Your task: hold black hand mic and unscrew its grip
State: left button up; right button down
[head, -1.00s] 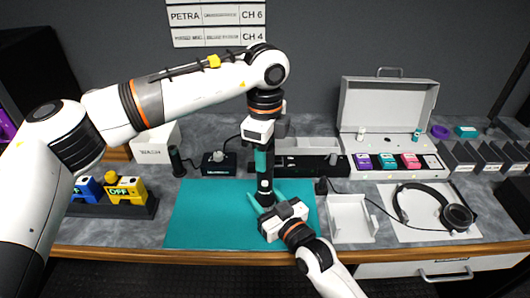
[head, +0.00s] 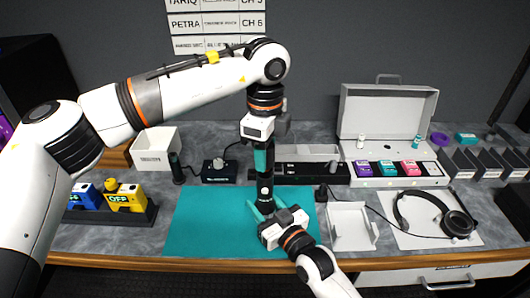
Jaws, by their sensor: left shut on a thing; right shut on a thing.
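The black hand mic (head: 265,190) stands upright above the teal mat (head: 200,225). My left gripper (head: 263,160) comes down from above and is shut on the mic's upper part, hiding its top end. My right gripper (head: 265,209) reaches in from the lower right and is shut on the mic's lower end, the grip. Its teal fingers sit on either side of the grip. I cannot tell whether any gap exists between the grip and the mic's body.
Headphones (head: 456,222) lie on a white sheet at right, beside a white tray (head: 350,228). An open grey case (head: 387,115) with coloured packs stands behind. A white bin (head: 154,150) and blue and yellow packs (head: 126,197) stand at left. Much of the mat is clear.

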aim_at(271, 212)
pick_arm(q)
jog(key=shift+r, duration=1.95)
pick_arm(e)
jog(key=shift+f, duration=0.1)
grip_release()
pick_arm(q)
jog(key=shift+r+p, duration=1.1)
jog(key=shift+p, duration=0.05)
pick_arm(e)
jog(key=shift+v, duration=2.25)
pick_arm(q)
jog(key=shift+r+p, duration=1.15)
pick_arm(e)
jog(key=shift+v, duration=3.25)
